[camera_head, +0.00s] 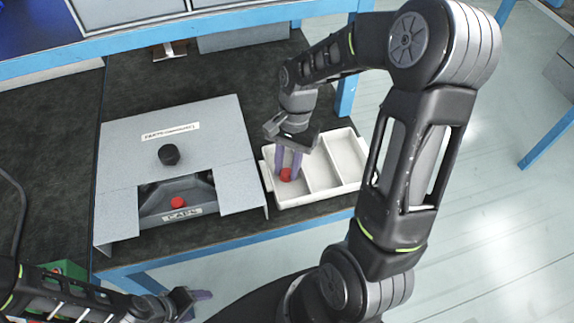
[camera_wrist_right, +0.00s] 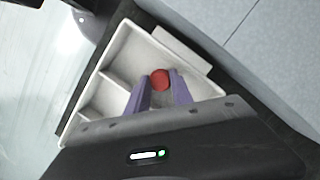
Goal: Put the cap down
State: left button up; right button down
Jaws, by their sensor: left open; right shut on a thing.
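My right gripper (camera_head: 289,163) is shut on a red cap (camera_head: 286,174) and points down over the left compartment of the white divided tray (camera_head: 330,194). In the right wrist view the red cap (camera_wrist_right: 159,79) sits between the purple fingertips (camera_wrist_right: 160,92), inside the outline of the tray (camera_wrist_right: 108,72). I cannot tell whether the cap touches the tray floor. A second red cap (camera_head: 178,202) sits in the recess of the grey box marked "CAPS". My left gripper (camera_head: 196,300) is open and empty near the bottom edge, in front of the bench.
The grey box (camera_head: 215,130) with a black knob (camera_head: 168,154) on top stands left of the tray. The dark bench top (camera_head: 50,130) has a blue front edge (camera_head: 240,238). A blue post (camera_head: 346,93) stands behind the tray. The tray's visible other compartments look empty.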

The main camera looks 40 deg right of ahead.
jog(key=shift+f, duration=0.1)
jog(key=c, duration=1.1)
grip_release()
jog(key=shift+c, duration=0.2)
jog(key=v, duration=1.2)
jog(key=shift+a, duration=0.1)
